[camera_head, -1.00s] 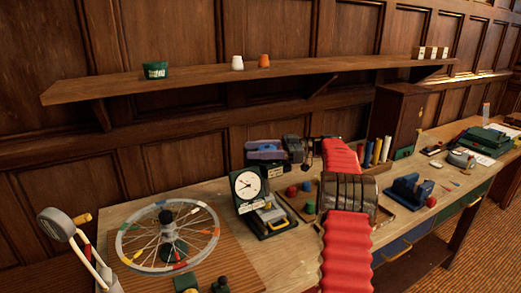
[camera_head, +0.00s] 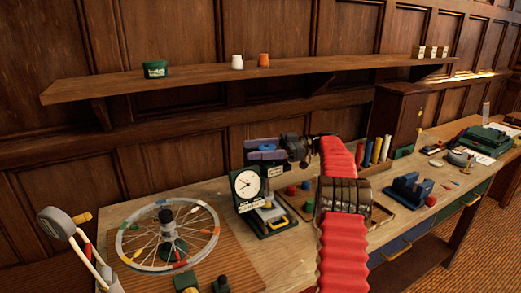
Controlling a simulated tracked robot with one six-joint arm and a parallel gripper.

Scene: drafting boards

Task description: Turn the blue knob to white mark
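A blue-purple device (camera_head: 262,158) with a pale label stands at the back of the bench, behind the dial gauge. A small dark round part shows on its top; I cannot tell whether it is the blue knob, and no white mark can be made out. My gripper (camera_head: 288,149), at the end of my red-sleeved arm, is just right of the device, at about its height. I cannot tell whether they touch. The fingers are small and dark here, so their opening is unclear.
A dark green dial gauge (camera_head: 248,186) stands in front of the device. A spoked wheel (camera_head: 168,236) lies at left. Red and blue pieces sit in a tray under my arm. A blue block (camera_head: 408,189) is at right. A long shelf (camera_head: 200,78) hangs above.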

